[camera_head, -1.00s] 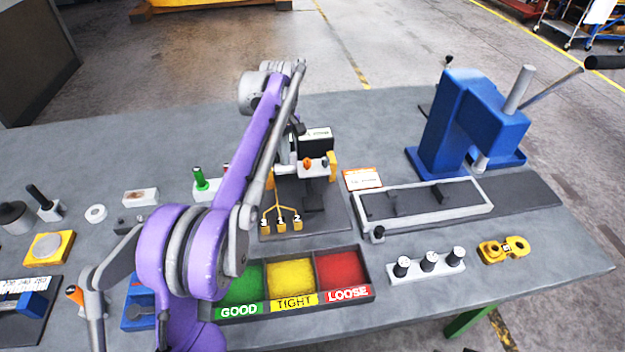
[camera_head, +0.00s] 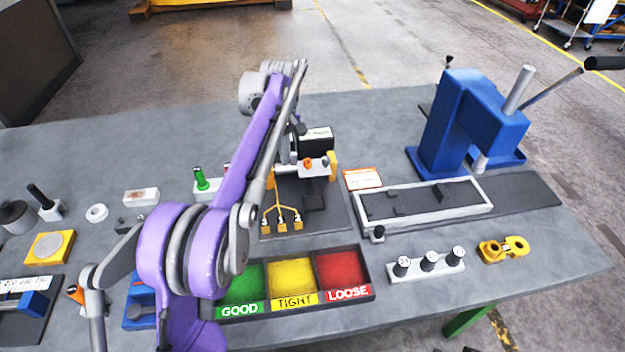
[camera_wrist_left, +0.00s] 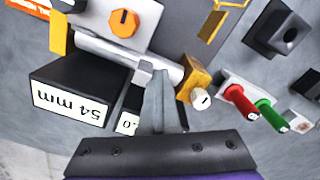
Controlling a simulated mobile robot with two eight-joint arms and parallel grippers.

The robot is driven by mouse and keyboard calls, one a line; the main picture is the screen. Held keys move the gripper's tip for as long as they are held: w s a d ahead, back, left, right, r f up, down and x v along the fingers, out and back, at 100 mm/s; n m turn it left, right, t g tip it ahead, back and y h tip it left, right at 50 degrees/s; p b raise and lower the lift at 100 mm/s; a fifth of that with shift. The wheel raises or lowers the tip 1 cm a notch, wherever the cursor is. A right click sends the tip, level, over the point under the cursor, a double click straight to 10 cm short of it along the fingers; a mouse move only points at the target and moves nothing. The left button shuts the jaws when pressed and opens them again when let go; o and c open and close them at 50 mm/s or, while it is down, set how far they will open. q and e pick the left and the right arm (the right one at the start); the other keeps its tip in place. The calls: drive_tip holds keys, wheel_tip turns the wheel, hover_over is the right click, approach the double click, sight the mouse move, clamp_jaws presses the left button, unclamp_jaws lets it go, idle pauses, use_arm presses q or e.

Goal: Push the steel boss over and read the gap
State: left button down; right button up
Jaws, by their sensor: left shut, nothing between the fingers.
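My left gripper (camera_wrist_left: 158,85) is shut and empty in the left wrist view. Its fingertips are close against a pale steel cylinder (camera_wrist_left: 112,54), which looks like the steel boss, near its end beside a brass-coloured block (camera_wrist_left: 196,78). I cannot tell if they touch. A black box (camera_wrist_left: 75,98) reads "54 mm" upside down; a second readout (camera_wrist_left: 127,122) is partly hidden by the gripper and shows only ".0". In the head view the fixture (camera_head: 316,165) stands at the bench centre, and my left arm hides part of it and the gripper. My right gripper is not in view.
A tray marked GOOD, TIGHT and LOOSE (camera_head: 292,302) lies in front of the fixture. A blue press (camera_head: 465,125) stands at the right behind a framed tray (camera_head: 480,207). Green and red handled plugs (camera_wrist_left: 265,112) are close to the gripper. Pins (camera_head: 428,272) stand on the right.

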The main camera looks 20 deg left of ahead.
use_arm(q)
drive_tip(key=shift+d, duration=0.2)
idle(0.3)
wheel_tip(320, 180, up, 7)
drive_tip(key=p, duration=0.4)
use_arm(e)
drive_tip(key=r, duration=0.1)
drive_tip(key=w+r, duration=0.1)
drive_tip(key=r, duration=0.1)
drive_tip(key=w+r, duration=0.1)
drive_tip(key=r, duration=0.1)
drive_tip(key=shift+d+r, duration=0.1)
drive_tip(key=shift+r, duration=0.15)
use_arm(q)
drive_tip(key=shift+a, duration=0.1)
drive_tip(key=s+d+m+t, duration=0.2)
drive_tip(key=s+d+m, duration=0.2)
drive_tip(key=s+d, duration=0.25)
drive_tip(key=s+d+f+m+t, duration=0.1)
drive_tip(key=s+d+f+m, duration=0.1)
drive_tip(key=s, duration=0.5)
drive_tip(key=s+d+f+m+t, duration=0.1)
drive_tip(key=s+d+f+m, duration=0.1)
drive_tip(key=s+f, duration=0.3)
drive_tip(key=s+d+f+m+t, duration=0.1)
drive_tip(key=s+d+f+m, duration=0.2)
drive_tip(key=s, duration=0.7)
drive_tip(key=shift+f+m+t, duration=0.3)
drive_tip(key=shift+f+m, duration=0.4)
drive_tip(key=shift+f, duration=0.05)
